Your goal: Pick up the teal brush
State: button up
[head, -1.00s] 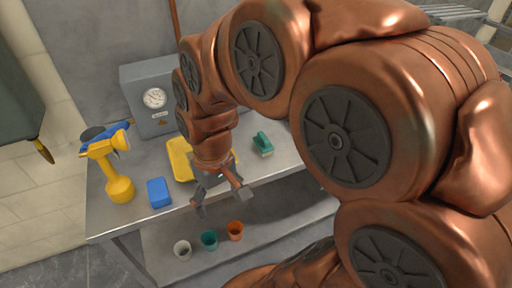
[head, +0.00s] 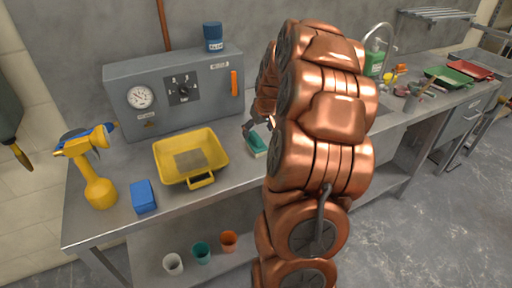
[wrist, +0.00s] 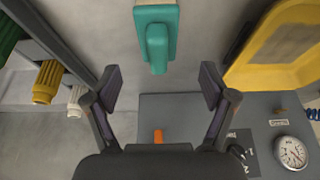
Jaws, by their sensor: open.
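The teal brush (head: 256,141) lies on the grey bench, right of the yellow tray, partly hidden by my arm in the head view. In the wrist view the teal brush (wrist: 157,42) is at the top middle, its rounded handle pointing down the picture. My gripper (wrist: 160,87) is open and empty, with its two fingers spread to either side of the brush's line. The brush lies beyond the fingertips in that view, and no contact shows. In the head view my gripper (head: 259,123) is beside the brush, largely covered by my arm.
The yellow tray (head: 215,145) is left of the brush. A grey gauge box (head: 165,118) stands behind. A blue block (head: 144,197) and a yellow tool (head: 99,191) are at the left. Several cups are on the lower shelf. Bench between tray and brush is clear.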

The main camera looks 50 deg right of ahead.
aim_at(255, 140)
jog(key=shift+p+x, duration=1.6)
jog(key=shift+x, duration=2.35)
jog(key=shift+w+d, duration=0.1)
jog(key=shift+d, duration=0.1)
jog(key=shift+r, duration=0.1)
jog(key=c, duration=1.3)
